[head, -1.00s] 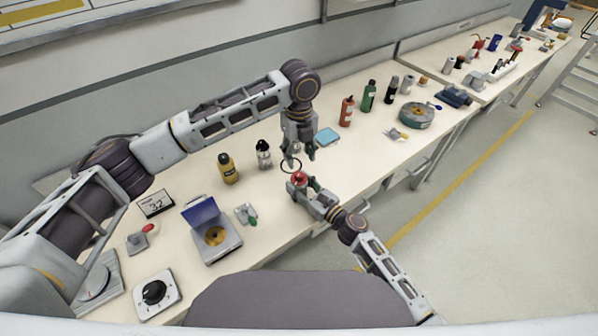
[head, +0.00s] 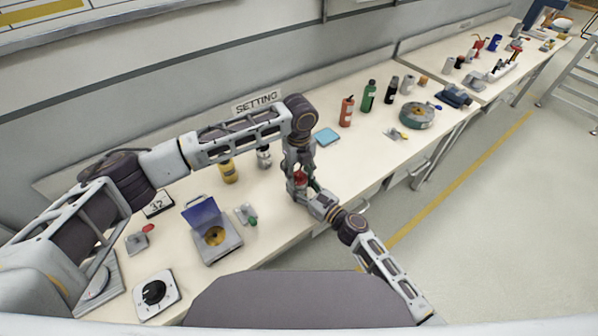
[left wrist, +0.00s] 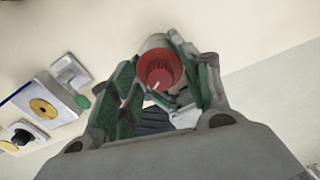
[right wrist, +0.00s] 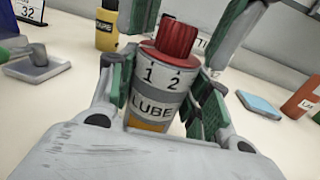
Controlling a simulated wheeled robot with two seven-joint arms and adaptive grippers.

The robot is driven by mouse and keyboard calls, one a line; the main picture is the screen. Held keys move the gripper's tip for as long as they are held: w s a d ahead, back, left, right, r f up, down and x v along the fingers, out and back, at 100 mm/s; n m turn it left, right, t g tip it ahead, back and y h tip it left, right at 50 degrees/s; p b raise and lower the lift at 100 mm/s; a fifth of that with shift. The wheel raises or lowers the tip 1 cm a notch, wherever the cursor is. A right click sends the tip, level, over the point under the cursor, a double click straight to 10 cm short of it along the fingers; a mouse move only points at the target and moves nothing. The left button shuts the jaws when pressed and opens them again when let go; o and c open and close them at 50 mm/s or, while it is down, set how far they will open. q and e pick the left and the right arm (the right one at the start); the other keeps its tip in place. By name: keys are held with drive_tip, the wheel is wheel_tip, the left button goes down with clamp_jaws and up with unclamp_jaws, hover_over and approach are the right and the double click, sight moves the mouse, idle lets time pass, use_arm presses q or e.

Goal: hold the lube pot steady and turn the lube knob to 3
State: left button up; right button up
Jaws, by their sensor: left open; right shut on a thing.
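The lube pot (right wrist: 152,108) is a grey cylinder with a LUBE label, an orange band and the numbers 1 and 2. It stands upright between the fingers of my right gripper (head: 308,193), which is shut on it. Its red ribbed lube knob (right wrist: 177,38) sits on top. In the left wrist view the knob (left wrist: 160,68) shows a small white mark on its near edge. My left gripper (head: 299,172) is open and points down over the pot, its green-padded fingers on either side of the knob. I cannot tell whether they touch it. The number 3 is not visible.
A yellow bottle (head: 228,171) and a grey bottle (head: 264,157) stand behind, left of the pot. A SETTING sign (head: 257,102) stands at the wall. A blue pad (head: 326,137) and a red bottle (head: 347,111) are to the right. An open-lidded box (head: 216,243) is at left.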

use_arm(q)
clamp_jaws()
